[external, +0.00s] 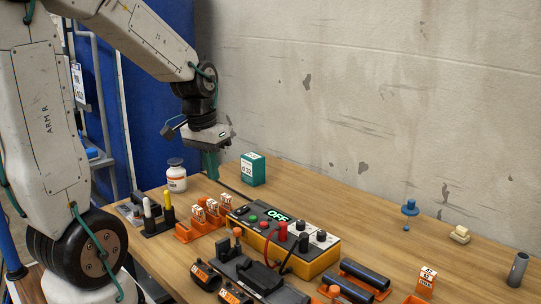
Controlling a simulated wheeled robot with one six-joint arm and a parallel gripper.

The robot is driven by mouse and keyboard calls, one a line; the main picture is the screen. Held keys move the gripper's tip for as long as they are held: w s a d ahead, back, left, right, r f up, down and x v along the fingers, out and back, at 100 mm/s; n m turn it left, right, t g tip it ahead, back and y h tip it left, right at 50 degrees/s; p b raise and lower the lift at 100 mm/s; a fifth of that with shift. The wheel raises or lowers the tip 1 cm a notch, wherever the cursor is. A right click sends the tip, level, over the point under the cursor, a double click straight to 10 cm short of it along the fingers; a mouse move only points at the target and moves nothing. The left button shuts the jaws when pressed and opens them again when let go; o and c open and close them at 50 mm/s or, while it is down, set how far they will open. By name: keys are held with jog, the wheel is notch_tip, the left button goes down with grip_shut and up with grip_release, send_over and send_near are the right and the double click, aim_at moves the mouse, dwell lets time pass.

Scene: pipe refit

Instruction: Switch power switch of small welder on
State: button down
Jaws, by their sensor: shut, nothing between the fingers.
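The small welder is a yellow and black box (318,262) on the bench in the external view. Its display (279,215) glows green and reads OFF. Its top panel carries small buttons, knobs and red and black plugs. Which of these is the power switch is too small to tell. My gripper (210,166) points down with its teal fingers shut and empty. It hangs above the back left of the bench, behind and left of the welder and apart from it.
A white jar (176,178) and a teal box (252,169) stand close to my gripper. Orange holders (204,220) with labelled pieces sit left of the welder. Dark pipes (364,276) lie to its right. The bench behind the welder is mostly clear, up to the wall.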

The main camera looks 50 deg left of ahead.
aim_at(246, 207)
jog(key=w+a+m+t, duration=0.1)
jog(key=w+a+t, duration=0.1)
jog(key=w, duration=0.5)
jog(key=shift+w+a+m+t+y, duration=0.3)
jog(key=shift+w+a+y, duration=0.1)
jog(key=shift+a, duration=0.45)
jog(key=shift+f, duration=0.2)
jog(key=x, duration=0.9)
jog(key=s+x, duration=0.1)
jog(key=x, duration=0.3)
jog(key=shift+w+f, duration=0.2)
jog(key=shift+f, duration=0.3)
jog(key=shift+w+f, duration=0.1)
